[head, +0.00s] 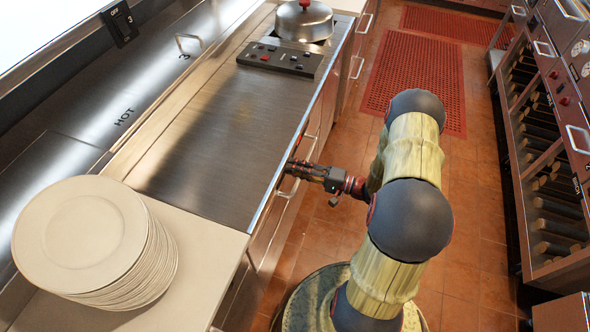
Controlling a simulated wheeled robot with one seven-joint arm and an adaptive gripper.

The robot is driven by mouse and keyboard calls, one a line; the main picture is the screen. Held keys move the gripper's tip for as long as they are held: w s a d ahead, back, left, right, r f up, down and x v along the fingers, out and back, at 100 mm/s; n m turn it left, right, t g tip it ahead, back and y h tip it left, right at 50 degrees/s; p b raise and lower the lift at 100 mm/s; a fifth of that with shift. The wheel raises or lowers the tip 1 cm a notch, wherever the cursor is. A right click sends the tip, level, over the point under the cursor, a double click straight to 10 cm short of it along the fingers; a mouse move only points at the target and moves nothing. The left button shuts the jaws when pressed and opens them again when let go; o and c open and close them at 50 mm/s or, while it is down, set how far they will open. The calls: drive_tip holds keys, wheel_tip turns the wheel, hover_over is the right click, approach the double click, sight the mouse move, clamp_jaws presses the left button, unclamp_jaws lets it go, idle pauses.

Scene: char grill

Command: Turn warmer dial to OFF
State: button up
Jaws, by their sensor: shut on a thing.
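My gripper (297,169) is at the front face of the steel counter (225,120), just below its front edge. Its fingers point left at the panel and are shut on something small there. This appears to be the warmer dial, but the fingers and the counter edge hide it, so its pointer and OFF mark cannot be read. My arm reaches in from the lower right.
A stack of plates (82,235) stands at the lower left. A control panel (280,58) and a lidded pot (304,20) are at the far end. A black switch marked OFF (119,23) is on the back wall. Red mats (415,75) lie on the open floor.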

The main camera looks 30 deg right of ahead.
drive_tip(key=shift+f, duration=0.1)
drive_tip(key=o, duration=1.1)
drive_tip(key=shift+o, duration=0.2)
drive_tip(key=v, duration=1.2)
